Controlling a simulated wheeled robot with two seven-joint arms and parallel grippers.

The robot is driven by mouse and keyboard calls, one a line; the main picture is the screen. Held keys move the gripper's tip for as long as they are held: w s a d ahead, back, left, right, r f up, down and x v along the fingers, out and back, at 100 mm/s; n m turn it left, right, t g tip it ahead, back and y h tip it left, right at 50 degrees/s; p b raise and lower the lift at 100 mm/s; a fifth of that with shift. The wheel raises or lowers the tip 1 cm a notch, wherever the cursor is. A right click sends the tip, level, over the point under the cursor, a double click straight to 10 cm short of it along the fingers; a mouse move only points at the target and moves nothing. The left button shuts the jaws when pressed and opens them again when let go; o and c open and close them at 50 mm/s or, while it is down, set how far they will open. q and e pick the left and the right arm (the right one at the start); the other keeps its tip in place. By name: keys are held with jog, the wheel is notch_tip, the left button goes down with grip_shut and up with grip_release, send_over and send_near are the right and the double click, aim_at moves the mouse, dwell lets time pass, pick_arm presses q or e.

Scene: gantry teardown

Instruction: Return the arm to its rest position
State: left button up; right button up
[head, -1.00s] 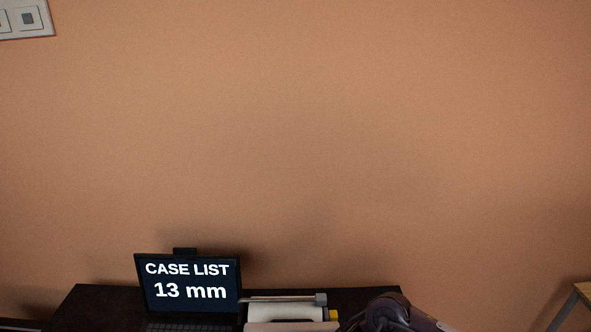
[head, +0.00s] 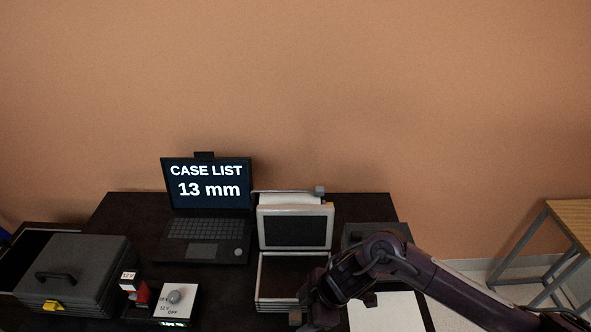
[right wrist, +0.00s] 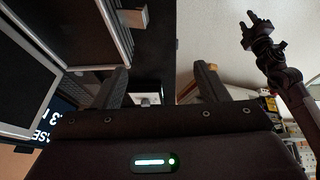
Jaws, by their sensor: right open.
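My right arm (head: 440,280) reaches in from the right in the head view. Its gripper (head: 318,312) is low over the table, in front of the open-lidded case (head: 295,208), and partly cut off by the bottom edge. In the right wrist view its two fingers (right wrist: 162,82) stand wide apart with nothing between them. A dark arm, apparently my left, shows at the upper right of the right wrist view. The left arm is not in the head view.
A laptop (head: 205,228) reading "CASE LIST 13 mm" stands on the black table (head: 130,208). A grey toolbox (head: 75,260), a red-and-white device (head: 135,285) and a white switch box (head: 176,303) are at left. A white sheet (head: 388,312) lies under my right arm. A wooden-topped stand (head: 575,215) is at right.

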jog(key=w+a+r+m+t+y, duration=0.1)
jog(key=w+a+r+m+t, duration=0.1)
jog(key=a+r+m+t, duration=0.55)
jog(key=s+d+m+g+h, duration=0.2)
jog(key=s+d+m+h, duration=0.3)
jog(key=d, duration=0.8)
jog(key=s+d+m+g+h, duration=0.1)
jog(key=s+d+m+g, duration=0.25)
jog(key=s+d, duration=0.6)
jog(key=s+d+f+b+x, duration=0.1)
jog(key=s+x, duration=0.2)
jog(key=x, duration=1.2)
jog(key=s+d+b+x, duration=0.2)
jog(key=x, duration=1.4)
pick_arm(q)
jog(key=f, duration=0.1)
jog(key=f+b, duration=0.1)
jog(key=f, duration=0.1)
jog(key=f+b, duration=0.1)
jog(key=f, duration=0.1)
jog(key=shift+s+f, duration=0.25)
pick_arm(e)
jog(key=s+d+f+g, duration=0.1)
jog(key=s+f, duration=0.9)
jog(key=f, duration=0.1)
jog(key=s+d+f, duration=0.2)
jog(key=s+f, duration=0.9)
jog(key=f, duration=0.1)
jog(key=shift+d+g, duration=0.25)
jog(key=shift+g, duration=0.15)
